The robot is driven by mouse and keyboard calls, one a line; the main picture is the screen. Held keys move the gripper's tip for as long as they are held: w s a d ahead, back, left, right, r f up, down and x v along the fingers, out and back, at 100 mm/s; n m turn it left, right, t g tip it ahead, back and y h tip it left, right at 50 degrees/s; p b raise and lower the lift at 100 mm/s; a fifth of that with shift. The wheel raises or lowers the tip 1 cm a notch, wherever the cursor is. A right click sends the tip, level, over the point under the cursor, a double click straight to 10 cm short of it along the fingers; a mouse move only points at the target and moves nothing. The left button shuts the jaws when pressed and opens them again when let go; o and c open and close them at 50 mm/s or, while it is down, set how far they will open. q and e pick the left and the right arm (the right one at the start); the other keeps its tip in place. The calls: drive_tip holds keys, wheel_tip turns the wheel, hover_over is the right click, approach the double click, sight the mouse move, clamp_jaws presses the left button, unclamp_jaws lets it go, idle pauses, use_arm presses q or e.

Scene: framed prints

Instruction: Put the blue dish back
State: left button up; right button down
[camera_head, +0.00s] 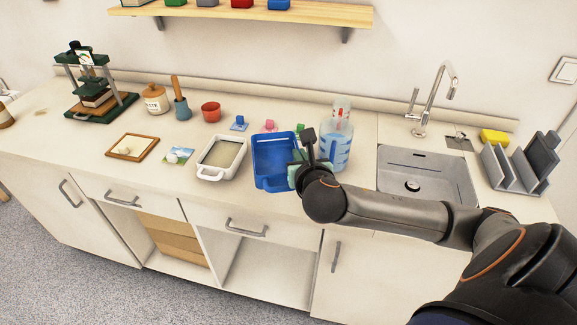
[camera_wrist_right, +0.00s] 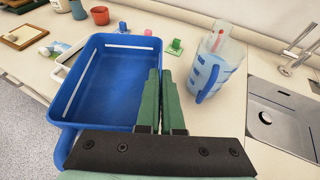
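The blue dish (camera_head: 262,163), a deep rectangular tray, is on the counter left of the sink; its interior looks empty. It fills the left of the right wrist view (camera_wrist_right: 105,85). My right gripper (camera_head: 304,160) is at the dish's right side. In the wrist view its green fingers (camera_wrist_right: 160,85) are close together, one each side of the right rim, and appear shut on that wall. The exact contact is hidden by the fingers. My left gripper is not in view.
A white dish (camera_head: 218,158) stands close left of the blue one. A blue-marked measuring jug (camera_head: 336,142) stands close right of my gripper, before the sink (camera_head: 425,178). Small coloured blocks (camera_head: 268,126) lie behind. A wall shelf (camera_head: 330,14) is above.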

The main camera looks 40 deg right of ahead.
drive_tip(key=w+d+f, duration=0.1)
drive_tip(key=w+f, duration=0.1)
drive_tip(key=w+d+f+b, duration=0.1)
drive_tip(key=w+d+f, duration=0.1)
drive_tip(key=w+f, duration=0.1)
drive_tip(key=w+d+f, duration=0.2)
drive_tip(key=w+f, duration=0.1)
drive_tip(key=shift+w+d, duration=0.15)
drive_tip(key=shift+w, duration=0.1)
drive_tip(key=shift+w+d+f+b, duration=0.1)
drive_tip(key=shift+w+f+b, duration=0.1)
drive_tip(key=shift+b, duration=0.15)
drive_tip(key=shift+f, duration=1.5)
drive_tip(key=shift+f+b, duration=0.15)
drive_tip(key=shift+b, duration=0.15)
drive_tip(key=c, duration=1.1)
unclamp_jaws()
